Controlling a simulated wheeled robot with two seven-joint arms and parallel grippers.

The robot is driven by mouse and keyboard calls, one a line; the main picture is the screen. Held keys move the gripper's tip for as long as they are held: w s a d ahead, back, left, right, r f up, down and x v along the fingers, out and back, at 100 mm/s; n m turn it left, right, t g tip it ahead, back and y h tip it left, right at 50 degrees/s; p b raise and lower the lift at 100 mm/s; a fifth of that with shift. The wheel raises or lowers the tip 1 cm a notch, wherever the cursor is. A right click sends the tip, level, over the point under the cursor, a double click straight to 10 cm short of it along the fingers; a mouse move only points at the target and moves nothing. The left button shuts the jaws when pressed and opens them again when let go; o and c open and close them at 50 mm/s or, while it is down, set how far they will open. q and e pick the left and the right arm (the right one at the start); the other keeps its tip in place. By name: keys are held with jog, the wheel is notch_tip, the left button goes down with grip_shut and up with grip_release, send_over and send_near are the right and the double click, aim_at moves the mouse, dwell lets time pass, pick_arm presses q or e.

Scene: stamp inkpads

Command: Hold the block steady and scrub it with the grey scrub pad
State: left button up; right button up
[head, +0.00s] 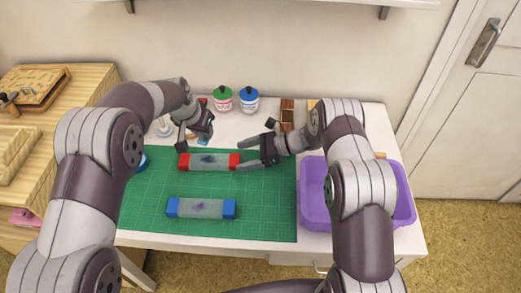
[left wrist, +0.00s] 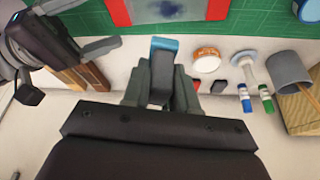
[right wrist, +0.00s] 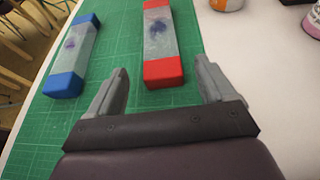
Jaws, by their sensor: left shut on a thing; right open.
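A block with red ends and a stained grey middle (head: 208,161) lies on the green mat (head: 270,205). It also shows in the right wrist view (right wrist: 158,42). A second, blue-ended block (head: 201,208) with a stain lies nearer the front. My left gripper (left wrist: 162,75) is shut on a dark grey piece with a light blue end (left wrist: 165,45), seemingly the scrub pad, behind the red-ended block and apart from it. My right gripper (head: 243,152) is open at that block's right end. In the right wrist view, the red end lies ahead between the spread fingers (right wrist: 163,85).
A purple bin (head: 312,200) stands on the right of the table. Green-lidded (head: 223,99) and blue-lidded (head: 249,99) jars and brown pieces (head: 287,110) stand at the back. The mat's front right is clear.

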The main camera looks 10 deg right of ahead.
aim_at(228, 160)
jog(key=x, duration=0.6)
jog(key=shift+w, duration=0.1)
jog(key=c, duration=1.3)
